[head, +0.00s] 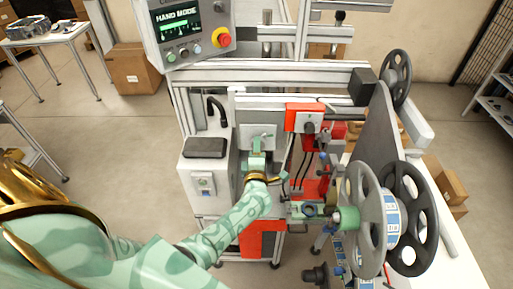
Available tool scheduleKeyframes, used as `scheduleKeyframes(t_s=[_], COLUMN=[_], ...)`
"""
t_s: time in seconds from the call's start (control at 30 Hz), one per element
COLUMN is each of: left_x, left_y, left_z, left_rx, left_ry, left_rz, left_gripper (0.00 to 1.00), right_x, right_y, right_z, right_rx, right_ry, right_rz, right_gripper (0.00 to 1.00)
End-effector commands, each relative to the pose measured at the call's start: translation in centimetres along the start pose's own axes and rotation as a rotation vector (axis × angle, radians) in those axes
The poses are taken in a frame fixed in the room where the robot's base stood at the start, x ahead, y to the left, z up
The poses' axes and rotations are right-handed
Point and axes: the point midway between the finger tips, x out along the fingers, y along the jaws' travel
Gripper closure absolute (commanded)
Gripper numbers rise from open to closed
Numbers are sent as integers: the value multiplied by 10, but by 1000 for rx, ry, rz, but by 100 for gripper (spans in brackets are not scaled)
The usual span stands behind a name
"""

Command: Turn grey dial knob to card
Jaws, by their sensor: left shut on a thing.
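My left arm, pale green, reaches in from the lower left. My left gripper (257,158) is at a light-coloured plate (263,131) on the front of the machine. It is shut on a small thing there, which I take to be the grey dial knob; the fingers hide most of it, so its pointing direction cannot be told. I cannot make out a card with a readable mark. My right gripper is not in view.
A control panel (185,28) reading HAND MODE, with a red-and-yellow stop button (221,37), hangs above. An orange-red box (304,117) sits right of the plate. Large tape reels (361,215) stand at the right. A dark-topped box (205,147) is left of the gripper.

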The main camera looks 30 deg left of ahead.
Motion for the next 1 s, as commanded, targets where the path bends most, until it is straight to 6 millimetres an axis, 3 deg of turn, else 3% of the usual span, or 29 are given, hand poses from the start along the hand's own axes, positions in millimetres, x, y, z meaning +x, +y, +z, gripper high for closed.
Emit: scheduleKeyframes(t_s=[0.5,1.0], left_x=[-1,-1], left_y=[0,0], left_z=[1,1], left_rx=[400,522], left_ry=[-3,-3], left_rz=[-3,-3], left_gripper=[77,77], right_x=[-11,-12], right_y=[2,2], right_z=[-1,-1], right_rx=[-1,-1], right_ry=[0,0], right_rz=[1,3], right_gripper=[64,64])
